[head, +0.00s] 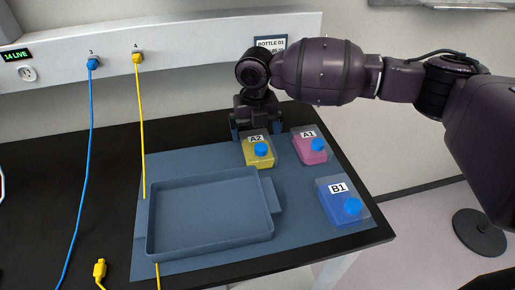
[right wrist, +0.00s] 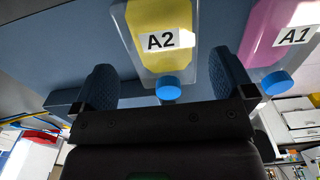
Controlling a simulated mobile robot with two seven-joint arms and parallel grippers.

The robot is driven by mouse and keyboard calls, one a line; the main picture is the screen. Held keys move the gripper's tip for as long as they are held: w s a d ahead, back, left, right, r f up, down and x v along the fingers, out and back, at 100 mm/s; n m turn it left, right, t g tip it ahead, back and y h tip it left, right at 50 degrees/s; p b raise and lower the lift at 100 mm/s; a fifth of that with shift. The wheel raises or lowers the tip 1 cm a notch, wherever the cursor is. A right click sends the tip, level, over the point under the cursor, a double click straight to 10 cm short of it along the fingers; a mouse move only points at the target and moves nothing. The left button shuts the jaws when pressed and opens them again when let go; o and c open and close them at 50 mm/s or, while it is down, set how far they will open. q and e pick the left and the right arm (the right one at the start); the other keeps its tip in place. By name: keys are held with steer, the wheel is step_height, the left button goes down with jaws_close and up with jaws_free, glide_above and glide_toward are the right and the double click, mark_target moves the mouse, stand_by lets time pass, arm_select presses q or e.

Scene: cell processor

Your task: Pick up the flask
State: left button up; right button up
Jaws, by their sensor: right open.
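A flask labelled A2 (head: 258,153) with yellow contents and a blue cap lies on the blue mat (head: 180,160). My right gripper (head: 256,126) is open just behind it, at its far side in the head view. In the right wrist view the A2 flask (right wrist: 160,30) lies ahead, with its blue cap near the gap between the two spread fingers (right wrist: 163,84). I cannot tell whether a finger touches it. A pink flask labelled A1 (head: 310,149) and a blue flask labelled B1 (head: 340,199) lie to the right on the mat. My left gripper is out of view.
An empty blue-grey tray (head: 208,258) takes up the mat's left part. A blue cable (head: 86,150) and a yellow cable (head: 141,130) hang from the wall strip (head: 190,48). A yellow plug (head: 100,270) lies at front left. The black table (head: 60,180) is otherwise bare there.

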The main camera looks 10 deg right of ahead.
mark_target(257, 142)
step_height(257, 142, down, 4)
steer(key=shift+d+f, duration=0.1)
steer(key=shift+f, duration=0.15)
steer(key=shift+c, duration=0.3)
steer(key=c, duration=0.7)
steer(key=shift+r, duration=0.15)
steer(key=shift+r+p, duration=0.7)
steer(key=shift+r, duration=9.25)
